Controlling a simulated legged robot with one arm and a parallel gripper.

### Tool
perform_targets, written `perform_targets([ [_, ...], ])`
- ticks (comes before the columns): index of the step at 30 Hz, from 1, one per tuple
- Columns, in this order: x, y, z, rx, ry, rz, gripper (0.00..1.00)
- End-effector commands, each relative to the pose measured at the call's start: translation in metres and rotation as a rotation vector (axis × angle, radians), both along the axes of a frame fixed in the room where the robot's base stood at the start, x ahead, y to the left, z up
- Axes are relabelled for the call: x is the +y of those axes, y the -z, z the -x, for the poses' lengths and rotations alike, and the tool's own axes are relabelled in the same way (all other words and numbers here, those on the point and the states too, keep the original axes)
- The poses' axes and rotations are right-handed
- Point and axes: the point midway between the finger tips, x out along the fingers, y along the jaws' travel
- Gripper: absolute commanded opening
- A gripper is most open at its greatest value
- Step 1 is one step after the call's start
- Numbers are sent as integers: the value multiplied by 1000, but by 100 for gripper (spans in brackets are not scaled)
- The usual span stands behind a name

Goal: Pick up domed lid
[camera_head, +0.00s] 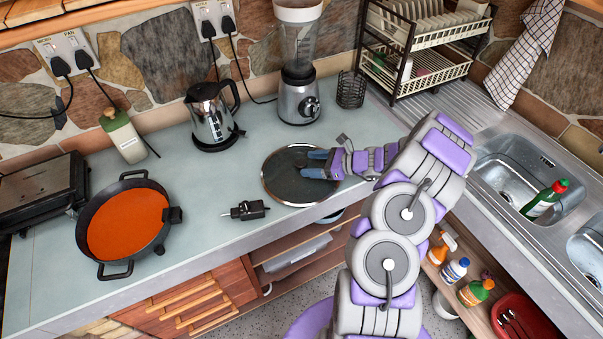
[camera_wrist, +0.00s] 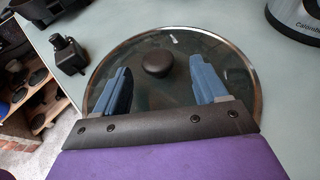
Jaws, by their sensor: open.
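The domed lid (camera_head: 282,188) is a round glass lid with a metal rim, lying on the counter near its front edge. In the wrist view the lid (camera_wrist: 150,100) shows its dark round knob (camera_wrist: 157,64) at the centre. My gripper (camera_wrist: 165,75) is open, with its two blue fingers over the glass. The knob sits between and slightly beyond the fingertips, and nothing is held. In the head view my gripper (camera_head: 308,164) reaches over the lid from the right, and the knob is hard to make out there.
A black plug-like object (camera_head: 245,210) lies left of the lid, and an orange pan (camera_head: 125,229) farther left. A kettle (camera_head: 211,115) and a blender (camera_head: 298,90) stand behind. A dish rack (camera_head: 425,45) and sink (camera_head: 520,170) are to the right. Counter between pan and lid is mostly clear.

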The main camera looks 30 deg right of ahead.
Motion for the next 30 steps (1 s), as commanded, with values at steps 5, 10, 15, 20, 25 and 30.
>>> perform_targets([
  [5,12,6,-10,1,-1,2,72],
  [10,12,6,-12,0,0,1,72],
  [15,12,6,-11,0,0,0,63],
  [20,12,6,-11,0,0,0,48],
  [25,12,6,-11,0,0,0,32],
  [30,12,6,-11,0,0,0,16],
])
